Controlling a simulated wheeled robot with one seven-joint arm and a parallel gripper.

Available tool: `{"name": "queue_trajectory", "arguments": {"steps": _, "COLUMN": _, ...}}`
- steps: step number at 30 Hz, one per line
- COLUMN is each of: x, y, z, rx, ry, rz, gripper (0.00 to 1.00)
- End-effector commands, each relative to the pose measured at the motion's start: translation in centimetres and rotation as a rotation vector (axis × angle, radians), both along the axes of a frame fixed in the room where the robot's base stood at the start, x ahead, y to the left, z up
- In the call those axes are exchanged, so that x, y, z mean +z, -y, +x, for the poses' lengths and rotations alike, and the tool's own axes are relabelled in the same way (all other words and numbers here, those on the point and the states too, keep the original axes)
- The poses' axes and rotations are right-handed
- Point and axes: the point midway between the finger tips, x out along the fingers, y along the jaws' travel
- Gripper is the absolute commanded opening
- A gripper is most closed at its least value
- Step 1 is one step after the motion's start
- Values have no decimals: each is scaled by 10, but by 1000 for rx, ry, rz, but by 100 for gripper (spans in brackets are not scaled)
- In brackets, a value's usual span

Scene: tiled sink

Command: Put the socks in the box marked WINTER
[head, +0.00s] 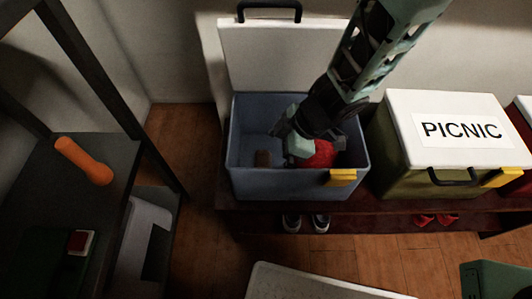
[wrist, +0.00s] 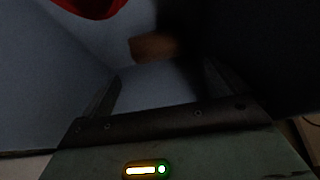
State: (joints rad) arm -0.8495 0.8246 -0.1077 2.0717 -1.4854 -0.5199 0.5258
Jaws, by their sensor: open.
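An open blue box (head: 290,187) stands on a dark red bench with its white lid (head: 275,60) raised behind it. No WINTER marking shows on the sides in view. My gripper (head: 283,146) is down inside the box, open and empty. A red thing (head: 318,155) lies in the box beside the gripper, partly hidden by it; it also shows at the top of the wrist view (wrist: 92,6). A small brown thing (head: 263,158) lies to the left of the gripper. In the wrist view the brown thing (wrist: 153,46) is beyond my open fingers (wrist: 158,90). I cannot tell whether either is the socks.
A closed box marked PICNIC (head: 455,135) stands to the right on the bench (head: 380,205), with another box's edge beyond. Shoes (head: 305,222) and red footwear (head: 437,219) sit below. A dark shelf at left holds an orange object (head: 84,161). Wooden floor shows between shelf and bench.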

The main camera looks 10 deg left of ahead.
Motion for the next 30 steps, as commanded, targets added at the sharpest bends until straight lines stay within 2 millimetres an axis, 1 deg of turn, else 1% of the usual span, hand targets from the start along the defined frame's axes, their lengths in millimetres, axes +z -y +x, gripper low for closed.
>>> {"name": "queue_trajectory", "arguments": {"steps": 1, "x": 14, "y": 5, "z": 2, "rx": -4, "ry": 1, "rz": 1, "gripper": 98}}
{"name": "queue_trajectory", "arguments": {"steps": 3, "x": 24, "y": 11, "z": 3, "rx": -3, "ry": 0, "rz": 1, "gripper": 98}}
{"name": "queue_trajectory", "arguments": {"steps": 6, "x": 35, "y": 18, "z": 5, "rx": -2, "ry": 0, "rz": 1, "gripper": 98}}
{"name": "queue_trajectory", "arguments": {"steps": 9, "x": 41, "y": 22, "z": 6, "rx": -2, "ry": 0, "rz": 1, "gripper": 98}}
{"name": "queue_trajectory", "arguments": {"steps": 27, "x": 42, "y": 24, "z": 6, "rx": -1, "ry": 0, "rz": 0, "gripper": 98}}
{"name": "queue_trajectory", "arguments": {"steps": 30, "x": 46, "y": 24, "z": 6, "rx": -1, "ry": 0, "rz": 0, "gripper": 98}}
